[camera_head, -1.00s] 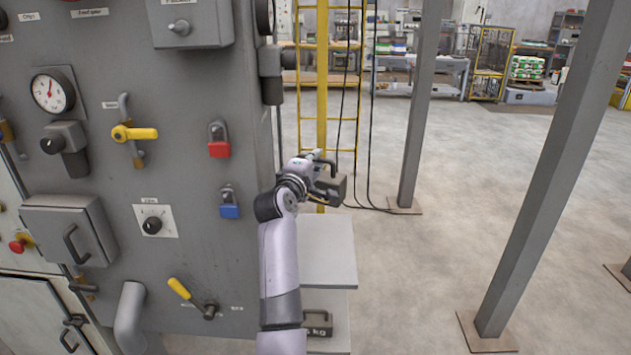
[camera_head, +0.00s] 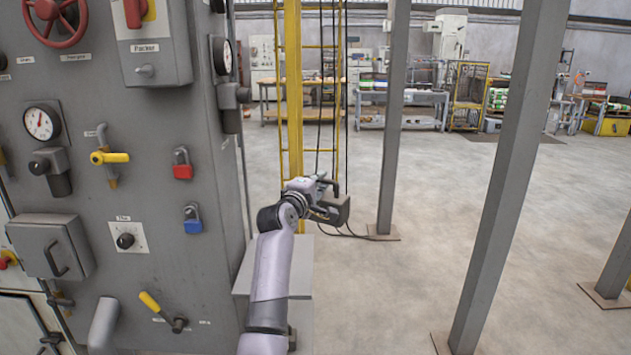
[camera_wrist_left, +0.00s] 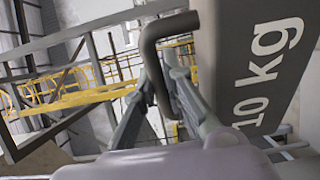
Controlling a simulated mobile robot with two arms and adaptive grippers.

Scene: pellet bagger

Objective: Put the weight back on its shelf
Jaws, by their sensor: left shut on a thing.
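My left gripper (camera_head: 322,203) is shut on the handle of a dark grey weight (camera_head: 339,209) and holds it in the air, beyond and to the right of the grey shelf unit (camera_head: 300,268) beside the machine. In the left wrist view the weight (camera_wrist_left: 262,65) is large at the right, marked "10 kg", tilted, with its bent handle (camera_wrist_left: 150,50) between the fingers (camera_wrist_left: 160,100). My left arm hides part of the shelf unit; a dark thing on its lower level (camera_head: 292,339) barely shows. My right gripper is not in view.
The grey machine panel (camera_head: 150,190) with valves, gauges and padlocks fills the left. A yellow post (camera_head: 293,100) and ladder stand behind the gripper. Grey posts (camera_head: 393,130) and (camera_head: 510,180) rise at the right. Open concrete floor lies between them.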

